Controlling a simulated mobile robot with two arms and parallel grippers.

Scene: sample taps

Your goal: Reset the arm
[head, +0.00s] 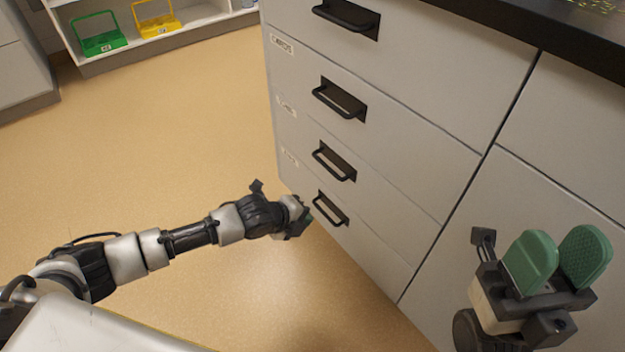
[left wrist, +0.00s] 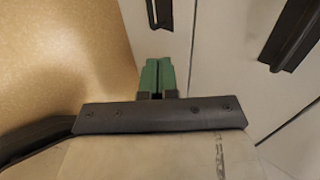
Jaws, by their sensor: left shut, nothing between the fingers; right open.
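My left arm reaches in from the left in the head view, and its gripper (head: 300,228) is low by the drawer fronts, close to the lowest handle (head: 330,207). In the left wrist view the two green fingers of my left gripper (left wrist: 157,76) are together with nothing between them. I cannot tell whether the left gripper touches the drawer front. My right gripper (head: 557,262) is at the lower right of the head view, its green finger pads apart and empty, in front of the cabinet.
A grey cabinet (head: 420,120) with several shut drawers and black handles fills the right side, under a dark worktop (head: 500,25). A white shelf (head: 160,40) at the back holds a green basket (head: 100,42) and a yellow basket (head: 157,22). The tan floor (head: 150,150) at left is clear.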

